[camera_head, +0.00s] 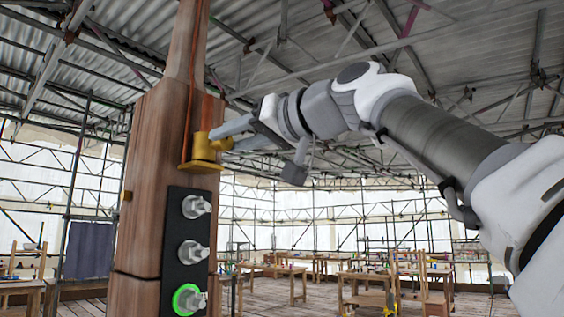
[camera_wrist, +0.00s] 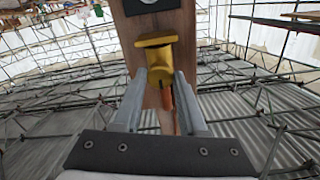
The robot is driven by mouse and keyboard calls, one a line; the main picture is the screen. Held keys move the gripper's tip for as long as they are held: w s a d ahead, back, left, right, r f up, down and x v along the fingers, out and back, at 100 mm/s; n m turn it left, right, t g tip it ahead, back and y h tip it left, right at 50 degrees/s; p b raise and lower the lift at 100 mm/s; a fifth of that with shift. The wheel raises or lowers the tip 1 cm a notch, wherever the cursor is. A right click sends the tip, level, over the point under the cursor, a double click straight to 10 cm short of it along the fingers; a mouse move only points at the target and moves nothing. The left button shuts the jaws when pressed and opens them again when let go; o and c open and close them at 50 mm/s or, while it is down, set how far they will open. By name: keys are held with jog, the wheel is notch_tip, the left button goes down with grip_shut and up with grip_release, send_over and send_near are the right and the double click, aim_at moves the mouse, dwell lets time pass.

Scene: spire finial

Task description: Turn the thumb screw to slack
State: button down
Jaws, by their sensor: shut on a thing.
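A yellow thumb screw fitting (camera_head: 200,152), a round body on a flat plate, is mounted on the side of the wooden spire (camera_head: 155,140). It also shows in the wrist view (camera_wrist: 157,62). My gripper (camera_head: 222,140) reaches it from the right, and its two fingers lie on either side of the yellow body in the wrist view (camera_wrist: 160,82). The gripper is shut on the thumb screw. The exact contact and the screw's turned position cannot be made out. A reddish-orange cord (camera_head: 193,75) runs down the spire to the fitting.
A black panel (camera_head: 173,225) with three grey knobs is on the spire below the fitting; the lowest knob (camera_head: 187,299) has a glowing green ring. Scaffolding surrounds the place. Wooden workbenches (camera_head: 380,277) stand in the background. The air right of the panel is clear.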

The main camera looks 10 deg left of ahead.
jog(key=shift+c, duration=2.3)
grip_release()
jog(key=b+v, duration=0.4)
jog(key=v, duration=1.3)
jog(key=shift+s+d, duration=0.15)
jog(key=shift+d, duration=0.05)
